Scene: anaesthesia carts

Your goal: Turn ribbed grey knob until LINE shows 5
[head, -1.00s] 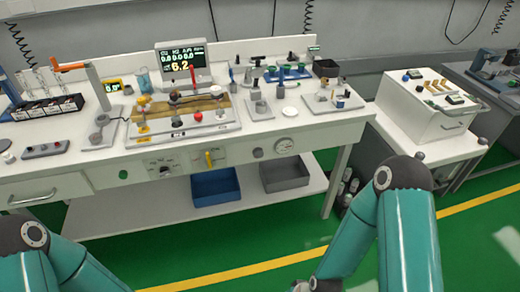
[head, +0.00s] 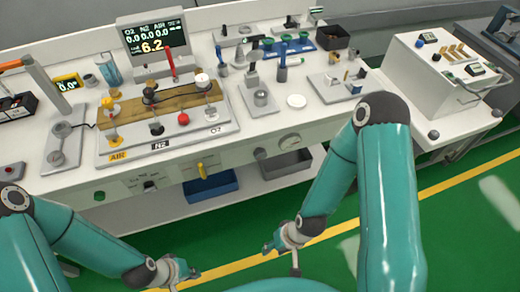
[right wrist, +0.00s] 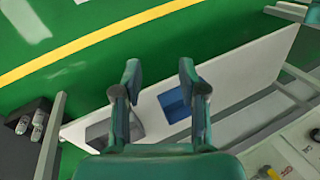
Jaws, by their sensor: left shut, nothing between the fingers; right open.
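My left gripper (head: 188,273) is shut and empty, low in front of the bench. My right gripper (head: 278,252) is open and empty, below and in front of the knob; it also shows open in the right wrist view (right wrist: 158,80). Neither touches the knob.
A yellow handle (head: 201,171) and a dark knob (head: 150,187) are on the same panel. A blue bin (head: 210,187) and a grey bin (head: 287,163) stand on the shelf below. A white cart (head: 430,80) stands at right. The green floor before the bench is clear.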

